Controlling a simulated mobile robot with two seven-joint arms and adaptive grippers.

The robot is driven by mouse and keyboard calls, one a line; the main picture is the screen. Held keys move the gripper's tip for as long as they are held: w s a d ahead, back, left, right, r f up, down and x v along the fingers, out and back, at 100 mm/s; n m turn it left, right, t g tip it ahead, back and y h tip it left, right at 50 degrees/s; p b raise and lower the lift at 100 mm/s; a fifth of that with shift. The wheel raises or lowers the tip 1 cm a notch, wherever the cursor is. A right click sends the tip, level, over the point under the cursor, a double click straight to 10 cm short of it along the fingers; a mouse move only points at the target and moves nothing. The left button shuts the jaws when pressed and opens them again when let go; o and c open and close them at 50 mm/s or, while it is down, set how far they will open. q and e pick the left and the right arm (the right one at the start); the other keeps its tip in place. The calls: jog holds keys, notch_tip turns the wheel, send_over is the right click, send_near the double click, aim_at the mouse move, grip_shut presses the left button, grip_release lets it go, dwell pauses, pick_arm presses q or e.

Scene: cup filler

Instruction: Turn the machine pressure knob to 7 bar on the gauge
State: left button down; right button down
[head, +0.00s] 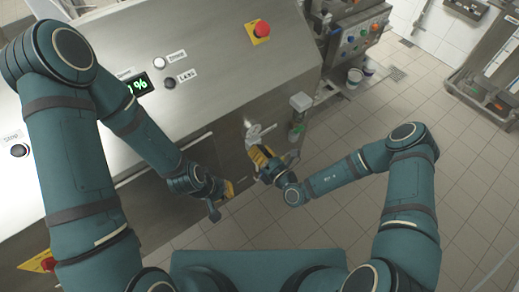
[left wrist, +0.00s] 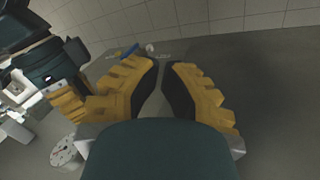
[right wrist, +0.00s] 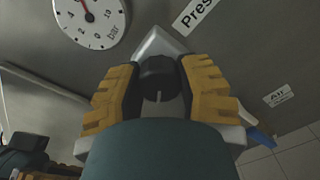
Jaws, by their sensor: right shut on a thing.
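The black pressure knob (right wrist: 158,78), with a light mark line on it, sits between the fingers of my right gripper (right wrist: 160,75) in the right wrist view. The gripper is shut on the knob from both sides. The white round gauge (right wrist: 88,17), marked in bar, is cut by the top edge of that view. Part of its red needle shows, but I cannot read an exact value. In the head view my right gripper (head: 258,155) is at the machine's front corner. My left gripper (left wrist: 160,68) holds nothing visible; its fingertips are close together with a narrow gap.
The steel machine panel (head: 205,75) has a red emergency button (head: 261,29) on a yellow plate and a green display (head: 137,85). My left gripper hangs near the machine's front, left of my right gripper. Tiled floor (head: 340,215) is open to the right.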

jog(key=shift+s+f, duration=0.1)
jog(key=c, duration=0.5)
grip_release()
jog(key=shift+a, duration=0.1)
jog(key=v, duration=1.2)
